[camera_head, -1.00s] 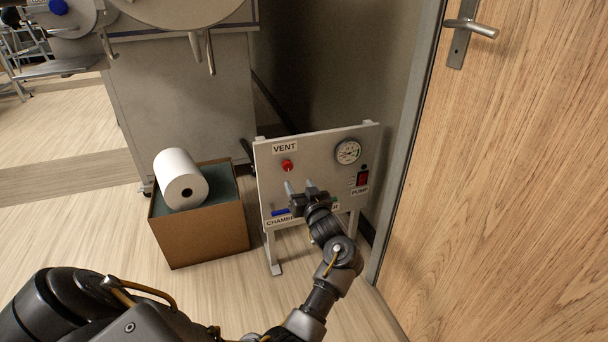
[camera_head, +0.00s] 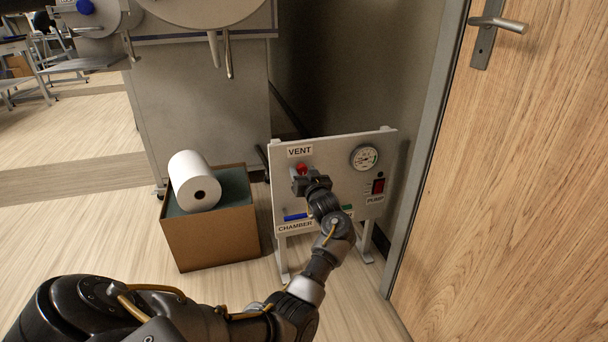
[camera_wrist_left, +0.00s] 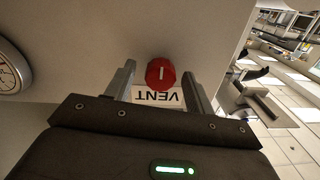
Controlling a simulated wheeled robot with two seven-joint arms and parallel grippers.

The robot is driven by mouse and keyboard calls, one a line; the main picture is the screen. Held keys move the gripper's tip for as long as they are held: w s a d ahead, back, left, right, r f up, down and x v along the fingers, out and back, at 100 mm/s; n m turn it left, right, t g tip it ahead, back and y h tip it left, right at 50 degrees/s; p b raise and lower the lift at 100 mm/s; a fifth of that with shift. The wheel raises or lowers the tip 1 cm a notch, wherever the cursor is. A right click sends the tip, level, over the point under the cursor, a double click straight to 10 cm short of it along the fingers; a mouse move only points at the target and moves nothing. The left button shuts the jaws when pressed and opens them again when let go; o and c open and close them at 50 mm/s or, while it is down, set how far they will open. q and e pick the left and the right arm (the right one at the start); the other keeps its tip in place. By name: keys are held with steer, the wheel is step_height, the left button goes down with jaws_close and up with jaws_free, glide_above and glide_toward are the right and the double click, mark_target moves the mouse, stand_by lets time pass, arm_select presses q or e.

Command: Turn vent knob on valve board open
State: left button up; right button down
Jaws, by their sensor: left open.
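The valve board (camera_head: 337,158) is a pale upright panel on legs. Its red vent knob (camera_head: 302,168) sits below the VENT label (camera_head: 300,151). In the left wrist view the red knob (camera_wrist_left: 161,72) shows a white line on its face, running about up and down in that picture. My left gripper (camera_head: 298,175) is at the knob; its fingers (camera_wrist_left: 160,85) are open, one on each side of the knob, with gaps visible. In the head view the gripper hides the knob's lower part. My right gripper is not in view.
The board also carries a gauge (camera_head: 365,158), a red pump switch (camera_head: 378,186) and a blue handle (camera_head: 296,217). A cardboard box (camera_head: 212,238) with a white roll (camera_head: 194,181) stands left. A wooden door (camera_head: 510,190) is close on the right.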

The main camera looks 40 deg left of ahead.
arm_select(q)
steer(key=c, duration=1)
